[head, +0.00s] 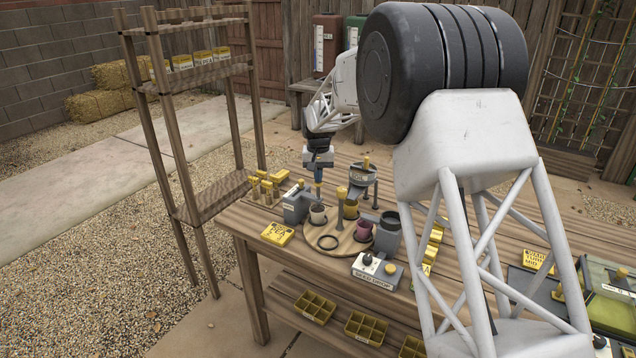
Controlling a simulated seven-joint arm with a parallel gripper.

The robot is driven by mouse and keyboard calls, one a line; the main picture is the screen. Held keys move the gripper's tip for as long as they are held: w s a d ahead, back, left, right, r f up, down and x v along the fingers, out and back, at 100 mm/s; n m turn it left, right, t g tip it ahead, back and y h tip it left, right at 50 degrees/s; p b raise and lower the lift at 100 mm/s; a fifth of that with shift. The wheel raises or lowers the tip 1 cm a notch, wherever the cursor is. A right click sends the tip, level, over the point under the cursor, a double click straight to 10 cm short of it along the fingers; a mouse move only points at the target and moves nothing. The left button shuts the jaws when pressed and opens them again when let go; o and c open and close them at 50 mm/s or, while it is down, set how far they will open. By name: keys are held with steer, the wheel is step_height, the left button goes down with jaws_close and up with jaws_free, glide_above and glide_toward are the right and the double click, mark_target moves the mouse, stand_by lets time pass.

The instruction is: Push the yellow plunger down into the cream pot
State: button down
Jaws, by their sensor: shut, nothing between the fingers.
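The cream pot (317,214) stands upright with a dark top on a round wooden board (335,240), beside a grey labelled box (295,207). My gripper (318,182) is shut and points down just above the pot. It is small in the view, and I cannot tell whether its tips touch anything. A small yellow knob (300,183) shows at the top of the grey box, left of my fingers. Another yellow knob (366,162) tops the grey hopper to the right. I cannot tell for certain which is the plunger, nor how far down it is.
A grey hopper (362,178), a purple pot (363,230) and a dark cup (388,228) stand right of the cream pot. Yellow blocks (263,188) stand at the left.

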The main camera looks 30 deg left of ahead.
mark_target(318, 198)
steer(key=shift+f, duration=2.6)
steer(key=shift+r, duration=5.55)
